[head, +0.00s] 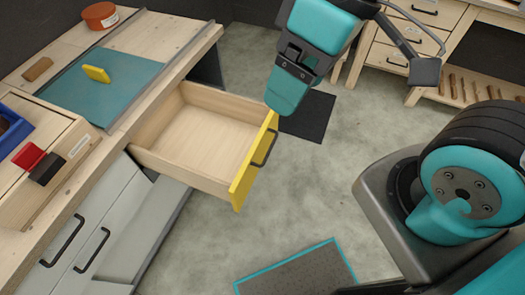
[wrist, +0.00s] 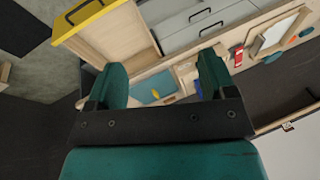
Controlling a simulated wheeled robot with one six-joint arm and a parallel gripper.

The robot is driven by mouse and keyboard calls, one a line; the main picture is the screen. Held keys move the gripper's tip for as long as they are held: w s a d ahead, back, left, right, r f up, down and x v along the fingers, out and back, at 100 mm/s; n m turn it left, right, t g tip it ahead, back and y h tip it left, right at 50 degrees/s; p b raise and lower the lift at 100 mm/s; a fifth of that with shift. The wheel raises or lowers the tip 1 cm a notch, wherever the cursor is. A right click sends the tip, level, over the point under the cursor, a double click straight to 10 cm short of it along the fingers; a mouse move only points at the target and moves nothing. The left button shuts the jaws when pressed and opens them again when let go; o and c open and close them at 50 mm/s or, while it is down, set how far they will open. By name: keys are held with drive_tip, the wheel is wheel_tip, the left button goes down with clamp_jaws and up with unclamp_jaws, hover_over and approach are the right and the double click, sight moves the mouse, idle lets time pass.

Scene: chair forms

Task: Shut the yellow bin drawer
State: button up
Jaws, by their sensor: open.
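The yellow bin drawer (head: 192,132) stands pulled out from the workbench in the head view. Its wooden box looks empty, and its yellow front (head: 243,182) carries a dark bar handle (head: 265,149). The yellow front also shows at the upper left of the wrist view (wrist: 88,17). My gripper (head: 284,104) is at the far end of the yellow front in the head view, overlapping it; I cannot tell whether they touch. In the wrist view my gripper (wrist: 163,70) has its two teal fingers wide apart with nothing held between them.
The workbench holds a teal mat (head: 98,90) with a yellow block (head: 96,73), an orange round container (head: 100,15) and a blue bin (head: 12,130). Grey drawers (head: 100,215) are below. Another wooden bench (head: 440,45) stands at the back right. Open floor lies before the drawer.

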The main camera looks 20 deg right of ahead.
drive_tip(key=shift+w+f, duration=0.1)
drive_tip(key=shift+f, duration=0.05)
drive_tip(key=c, duration=0.3)
drive_tip(key=w+f+b, duration=0.1)
drive_tip(key=w+f, duration=0.1)
drive_tip(key=w+f+m+b, duration=0.1)
drive_tip(key=w+f, duration=0.1)
drive_tip(key=w+d+f+m+y+b, duration=0.1)
drive_tip(key=w+f, duration=0.1)
drive_tip(key=shift+w+f, duration=0.1)
drive_tip(key=shift+w, duration=0.1)
clamp_jaws()
drive_tip(key=w+d+f+m+t+y+b, duration=0.15)
drive_tip(key=w+d+f+m+b, duration=0.35)
drive_tip(key=w+f, duration=0.6)
drive_tip(key=w+d+f+m+t+b, duration=0.1)
drive_tip(key=d+f+m+t+b, duration=0.15)
drive_tip(key=d+f, duration=0.4)
drive_tip(key=w+d+f+m+t+b, duration=0.1)
drive_tip(key=d+f+m, duration=0.25)
drive_tip(key=f, duration=0.65)
drive_tip(key=w+d+f+m+t+b, duration=0.1)
drive_tip(key=d+f+m+t+b, duration=0.15)
drive_tip(key=d+f, duration=0.5)
drive_tip(key=s+a+r+p+x, duration=0.1)
drive_tip(key=a+p+x, duration=0.1)
drive_tip(key=x, duration=1.2)
drive_tip(key=shift+w+a+g+p, duration=0.25)
drive_tip(key=shift+g+p, duration=0.1)
drive_tip(key=shift+g, duration=0.1)
